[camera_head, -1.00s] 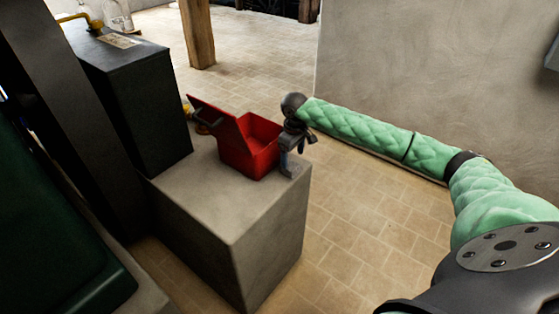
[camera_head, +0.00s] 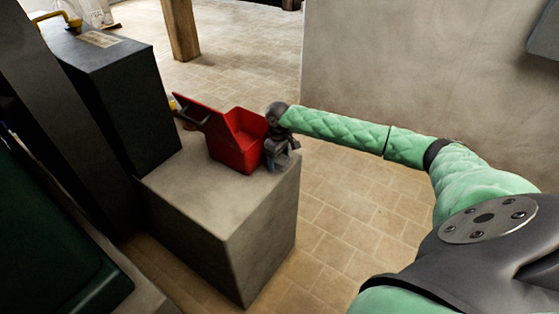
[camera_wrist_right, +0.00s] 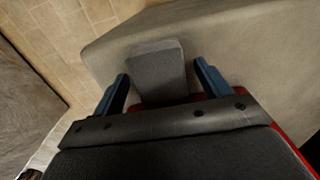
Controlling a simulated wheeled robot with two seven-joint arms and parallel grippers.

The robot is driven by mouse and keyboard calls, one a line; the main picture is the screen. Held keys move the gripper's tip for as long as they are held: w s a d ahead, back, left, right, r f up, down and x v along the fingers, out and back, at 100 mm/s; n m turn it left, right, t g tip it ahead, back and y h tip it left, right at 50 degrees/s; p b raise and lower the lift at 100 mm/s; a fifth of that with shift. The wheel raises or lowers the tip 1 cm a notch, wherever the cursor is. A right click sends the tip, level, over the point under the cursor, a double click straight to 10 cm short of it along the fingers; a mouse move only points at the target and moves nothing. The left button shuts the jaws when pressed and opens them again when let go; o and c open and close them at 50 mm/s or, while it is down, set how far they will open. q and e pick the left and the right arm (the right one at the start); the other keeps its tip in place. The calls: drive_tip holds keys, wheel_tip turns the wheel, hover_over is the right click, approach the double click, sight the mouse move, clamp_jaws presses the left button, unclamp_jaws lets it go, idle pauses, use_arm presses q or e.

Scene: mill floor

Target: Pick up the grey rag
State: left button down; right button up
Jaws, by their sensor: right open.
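The grey rag (camera_wrist_right: 158,66) shows in the right wrist view as a folded grey pad on the pale block's top. In the head view it is mostly hidden at the block's right end, below my right gripper (camera_head: 279,155). In the wrist view my right gripper (camera_wrist_right: 161,72) is open, its blue fingers on either side of the rag, with a gap to each. I cannot tell whether they touch the block. My left gripper is not in view.
An open red toolbox (camera_head: 238,146) stands on the pale block (camera_head: 200,200), close to the left of my right gripper. A dark cabinet (camera_head: 115,100) stands left of the block. Tiled floor (camera_head: 345,215) is clear on the right.

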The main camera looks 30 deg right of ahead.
sight(281, 158)
drive_tip(key=c, duration=1.1)
drive_tip(key=shift+o, duration=0.2)
drive_tip(key=shift+r, duration=0.1)
